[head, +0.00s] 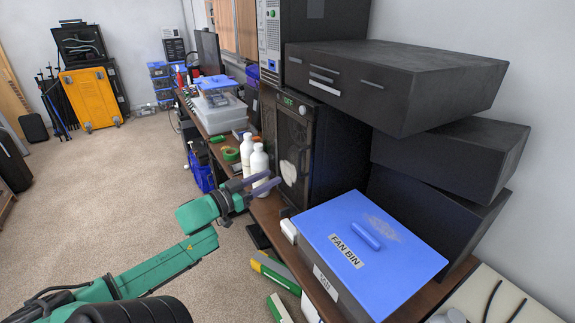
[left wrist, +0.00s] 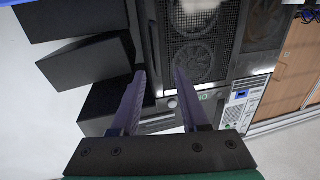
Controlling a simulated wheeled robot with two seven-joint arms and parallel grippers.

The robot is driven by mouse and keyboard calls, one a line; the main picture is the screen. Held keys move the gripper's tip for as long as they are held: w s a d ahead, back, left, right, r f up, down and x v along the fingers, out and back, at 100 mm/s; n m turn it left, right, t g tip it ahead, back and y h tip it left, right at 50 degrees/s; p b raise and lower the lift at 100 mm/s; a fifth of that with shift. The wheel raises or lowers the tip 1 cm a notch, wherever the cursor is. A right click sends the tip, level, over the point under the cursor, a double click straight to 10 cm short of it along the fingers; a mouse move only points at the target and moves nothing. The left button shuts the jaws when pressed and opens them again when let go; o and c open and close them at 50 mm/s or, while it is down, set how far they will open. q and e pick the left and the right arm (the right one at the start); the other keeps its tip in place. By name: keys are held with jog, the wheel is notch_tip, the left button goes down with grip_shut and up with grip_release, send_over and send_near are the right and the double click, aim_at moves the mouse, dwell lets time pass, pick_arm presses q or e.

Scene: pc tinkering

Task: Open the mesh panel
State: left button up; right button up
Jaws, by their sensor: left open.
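The mesh panel (head: 292,145) is the dark front of a black PC tower (head: 336,150) on the bench, and it looks closed. In the left wrist view the mesh panel (left wrist: 205,25) is at the top centre, with round fans behind it. My left gripper (head: 269,182) is in front of the tower's lower front, near the bench edge. In the left wrist view its two purple fingers (left wrist: 160,74) are apart with nothing between them. Whether a fingertip touches the panel cannot be told. My right gripper is not in view.
Two white bottles (head: 253,158) stand close beside the left gripper. A blue-lidded fan bin (head: 375,245) sits on the bench at the front right. Black cases (head: 400,80) are stacked at the right. The carpet (head: 110,190) at the left is clear.

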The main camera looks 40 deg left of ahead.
aim_at(299, 164)
pick_arm(q)
jog(key=w, duration=0.3)
jog(key=w+d, duration=0.1)
jog(key=w, duration=0.5)
jog(key=shift+w+d+r, duration=0.2)
jog(key=shift+w+d, duration=0.1)
jog(key=shift+a, duration=0.1)
grip_shut()
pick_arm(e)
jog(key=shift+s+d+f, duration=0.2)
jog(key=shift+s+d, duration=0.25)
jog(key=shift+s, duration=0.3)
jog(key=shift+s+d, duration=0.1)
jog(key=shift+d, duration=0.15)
